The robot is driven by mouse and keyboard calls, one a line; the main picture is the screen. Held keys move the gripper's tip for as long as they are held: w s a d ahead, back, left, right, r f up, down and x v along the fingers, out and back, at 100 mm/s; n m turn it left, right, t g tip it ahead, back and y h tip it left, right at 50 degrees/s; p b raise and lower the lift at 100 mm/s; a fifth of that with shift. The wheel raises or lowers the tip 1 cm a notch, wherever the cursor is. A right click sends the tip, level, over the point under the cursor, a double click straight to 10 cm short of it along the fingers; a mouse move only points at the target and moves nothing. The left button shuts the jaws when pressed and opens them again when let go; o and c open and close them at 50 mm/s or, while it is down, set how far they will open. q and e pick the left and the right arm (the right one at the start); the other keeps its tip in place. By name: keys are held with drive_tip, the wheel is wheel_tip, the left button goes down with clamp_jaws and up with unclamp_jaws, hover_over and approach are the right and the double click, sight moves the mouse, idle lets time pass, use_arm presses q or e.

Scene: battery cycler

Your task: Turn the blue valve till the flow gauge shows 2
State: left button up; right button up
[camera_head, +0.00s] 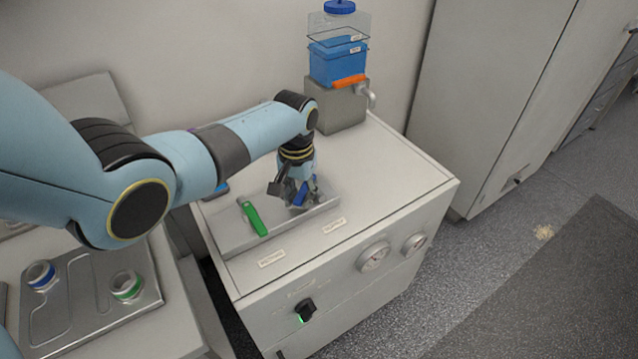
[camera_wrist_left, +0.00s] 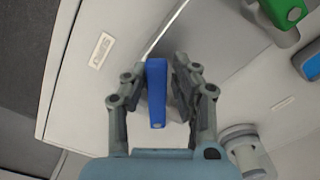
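The blue valve (camera_head: 301,194) has a bar-shaped handle on the grey plate on top of the white cabinet. In the left wrist view, its handle (camera_wrist_left: 157,92) stands between my left gripper's fingers. My left gripper (camera_head: 298,190) points down over the valve and partly hides it. Its fingers (camera_wrist_left: 160,80) are open on both sides of the handle, with narrow gaps showing. My right gripper is not in view.
A green valve handle (camera_head: 252,217) sits left of the blue one, also in the wrist view (camera_wrist_left: 284,10). A black knob (camera_head: 304,309) is on the front. A grey block (camera_head: 340,108) carrying a blue container (camera_head: 337,62) stands at the back. The cabinet top's right side is clear.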

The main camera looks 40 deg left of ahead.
sight(300, 194)
use_arm(q)
wheel_tip(300, 194, up, 6)
drive_tip(key=p, duration=0.6)
drive_tip(key=shift+r, duration=0.95)
